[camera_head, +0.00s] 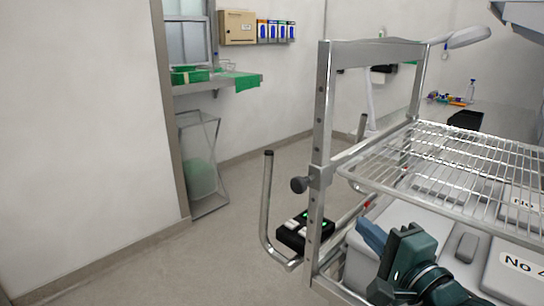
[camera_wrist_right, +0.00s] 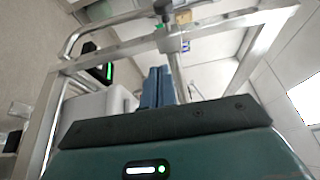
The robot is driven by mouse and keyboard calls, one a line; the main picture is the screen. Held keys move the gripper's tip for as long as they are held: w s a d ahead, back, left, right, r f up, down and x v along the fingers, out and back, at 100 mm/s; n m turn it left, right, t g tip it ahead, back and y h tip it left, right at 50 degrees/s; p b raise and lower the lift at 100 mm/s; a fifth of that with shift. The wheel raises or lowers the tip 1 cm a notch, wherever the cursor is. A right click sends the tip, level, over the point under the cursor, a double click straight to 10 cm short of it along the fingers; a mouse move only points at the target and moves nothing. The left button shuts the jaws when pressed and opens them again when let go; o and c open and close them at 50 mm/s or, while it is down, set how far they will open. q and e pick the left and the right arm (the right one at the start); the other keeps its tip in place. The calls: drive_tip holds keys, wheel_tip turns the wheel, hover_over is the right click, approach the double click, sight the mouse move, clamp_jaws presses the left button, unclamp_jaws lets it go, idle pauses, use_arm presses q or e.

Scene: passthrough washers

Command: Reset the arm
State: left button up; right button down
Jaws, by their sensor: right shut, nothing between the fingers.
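My right gripper (camera_head: 370,235) is at the lower right of the head view, dark teal with blue fingers. It is in front of the metal rack frame, below the wire shelf. In the right wrist view its blue fingers (camera_wrist_right: 157,85) stand together in the middle, shut and empty. The dark teal body of the gripper fills the bottom of that view. My left gripper is in neither view.
A metal frame (camera_head: 322,130) with a wire shelf (camera_head: 440,165) stands close on the right. Pale washer units (camera_head: 505,270) lie beneath it. A black box with green lights (camera_head: 305,232) sits by the frame. A window ledge (camera_head: 215,85) is at the back left. The floor on the left is clear.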

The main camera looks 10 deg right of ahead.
drive_tip(key=s+a+f+n+g+h, duration=0.15)
drive_tip(key=f+n, duration=0.35)
drive_tip(key=f, duration=0.5)
drive_tip(key=s+a+f+n+g, duration=0.15)
drive_tip(key=f+n, duration=0.25)
drive_tip(key=f, duration=0.6)
drive_tip(key=s+a+f+n+g, duration=0.3)
drive_tip(key=s+f+n, duration=0.6)
drive_tip(key=f, duration=0.5)
drive_tip(key=shift+s+a+f+n+g, duration=0.15)
drive_tip(key=shift+s+a+n+g, duration=0.2)
drive_tip(key=shift+s, duration=0.6)
